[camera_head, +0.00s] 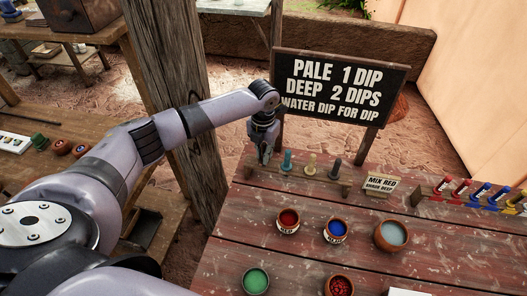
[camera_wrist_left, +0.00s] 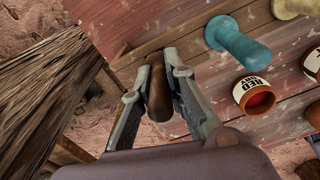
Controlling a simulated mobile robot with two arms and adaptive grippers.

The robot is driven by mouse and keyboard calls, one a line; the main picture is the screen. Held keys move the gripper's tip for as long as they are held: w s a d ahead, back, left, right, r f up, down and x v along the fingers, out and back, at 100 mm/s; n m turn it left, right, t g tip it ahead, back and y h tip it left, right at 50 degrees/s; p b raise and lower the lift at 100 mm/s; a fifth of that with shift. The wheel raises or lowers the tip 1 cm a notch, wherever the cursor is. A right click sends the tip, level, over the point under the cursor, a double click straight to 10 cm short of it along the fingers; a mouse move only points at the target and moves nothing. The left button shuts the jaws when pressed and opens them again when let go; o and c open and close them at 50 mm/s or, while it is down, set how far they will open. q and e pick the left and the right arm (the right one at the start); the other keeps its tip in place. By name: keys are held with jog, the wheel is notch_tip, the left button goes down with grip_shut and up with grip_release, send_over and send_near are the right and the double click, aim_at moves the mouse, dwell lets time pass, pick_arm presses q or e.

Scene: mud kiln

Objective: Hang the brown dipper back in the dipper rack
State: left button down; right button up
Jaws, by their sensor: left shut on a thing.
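My left gripper (camera_head: 264,156) is at the left end of the dipper rack (camera_head: 322,181), beside the other hanging dippers. In the left wrist view, its fingers are shut on the brown dipper (camera_wrist_left: 158,95), held by its handle. The rack is a low wooden bar at the back left of the table. It holds a teal dipper (camera_head: 287,162), a cream dipper (camera_head: 310,164) and a dark grey dipper (camera_head: 335,169). The teal one also shows in the left wrist view (camera_wrist_left: 235,40). The brown dipper's lower end is hidden, so I cannot tell whether it sits in the rack.
Red (camera_head: 288,220), blue (camera_head: 336,230) and water (camera_head: 391,235) pots stand in front. A wooden post (camera_head: 180,110) rises left of the table.

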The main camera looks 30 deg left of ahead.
aim_at(263, 144)
pick_arm(q)
jog(key=shift+f, duration=0.6)
dwell(0.4)
jog(key=c, duration=1.5)
grip_release()
jog(key=shift+o, duration=0.5)
jog(key=o, duration=0.4)
jog(key=shift+c, duration=0.2)
jog(key=shift+r, duration=0.15)
jog(key=shift+r+p, duration=3.35)
jog(key=shift+r, duration=0.35)
